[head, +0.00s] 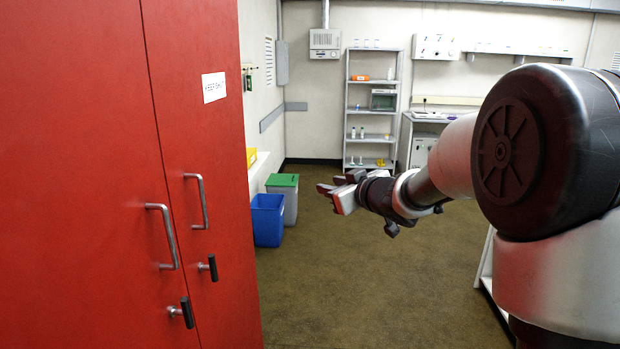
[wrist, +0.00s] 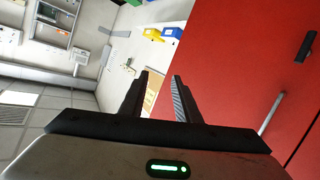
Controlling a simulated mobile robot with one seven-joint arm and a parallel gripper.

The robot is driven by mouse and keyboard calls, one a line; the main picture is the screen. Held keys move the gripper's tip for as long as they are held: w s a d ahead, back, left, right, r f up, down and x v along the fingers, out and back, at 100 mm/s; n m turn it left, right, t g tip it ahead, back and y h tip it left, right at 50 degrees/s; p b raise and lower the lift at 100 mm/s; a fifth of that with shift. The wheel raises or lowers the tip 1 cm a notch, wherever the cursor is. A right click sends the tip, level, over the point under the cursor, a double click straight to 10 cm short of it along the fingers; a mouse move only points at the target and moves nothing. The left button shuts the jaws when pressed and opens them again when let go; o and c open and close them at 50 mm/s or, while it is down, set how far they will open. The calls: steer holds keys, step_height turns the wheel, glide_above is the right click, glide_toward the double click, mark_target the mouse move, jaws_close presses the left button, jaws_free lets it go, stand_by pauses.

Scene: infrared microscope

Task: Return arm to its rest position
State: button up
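My gripper (head: 338,194) is stretched out in front of me over the open floor, at the centre of the head view. It points left, toward the red cabinet and the bins, and touches nothing. In the wrist view my gripper (wrist: 163,85) shows two dark fingers apart with nothing between them. My arm comes in from the right side of the head view and is partly bent.
A tall red cabinet (head: 90,120) with shut doors and handles fills the left. A blue bin (head: 268,222) and a green-lidded bin (head: 283,181) stand behind it. A metal shelf (head: 373,110) is at the back wall. The brown floor (head: 370,285) is clear.

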steer(key=s+d+r+m+g+h+p, duration=0.1)
steer(key=s+d+r+m+h, duration=0.2)
steer(key=s+d, duration=0.5)
steer(key=s+d+r+m+g+h+p, duration=0.1)
steer(key=s+d+r+m+h, duration=0.25)
steer(key=s, duration=0.75)
steer(key=s+a+f+g, duration=0.1)
steer(key=s+f+g, duration=0.2)
steer(key=s, duration=0.8)
steer(key=s+a+f+m+g, duration=0.1)
steer(key=s+f+g, duration=0.1)
steer(key=s+f, duration=0.4)
steer(key=s, duration=0.5)
steer(key=shift+a+g+p, duration=0.35)
steer(key=shift+g+p, duration=0.05)
